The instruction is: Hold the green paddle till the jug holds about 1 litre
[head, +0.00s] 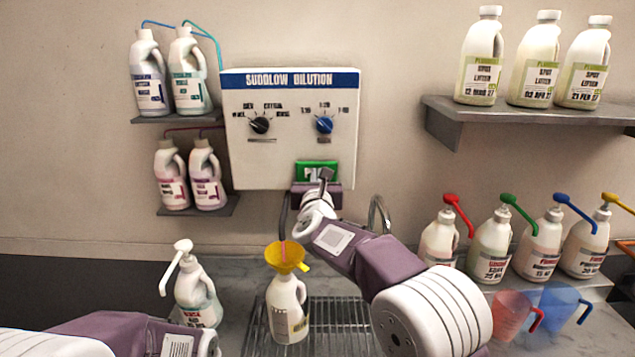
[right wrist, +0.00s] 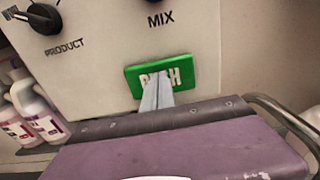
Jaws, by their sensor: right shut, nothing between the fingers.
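The green paddle (head: 318,171), marked PUSH, is on the lower front of the white dilution unit; it also shows in the right wrist view (right wrist: 140,80). My right gripper (head: 326,174) is shut and empty. Its fingertips (right wrist: 157,80) are in front of the paddle and appear to touch it, covering the middle of its lettering. A white handled jug (head: 288,318) with a yellow funnel (head: 285,258) stands upright on the drain grid below the unit. A thin pinkish line shows above the funnel. The level inside the jug cannot be read. My left arm is at the lower left; its gripper is out of view.
The unit (head: 290,130) has a black knob (head: 260,125) and a blue knob (head: 324,124). A pump bottle (head: 196,298) stands left of the drain grid (head: 343,318). Several pump bottles and red (head: 510,312) and blue (head: 560,304) translucent jugs stand at right. Shelves hold more bottles.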

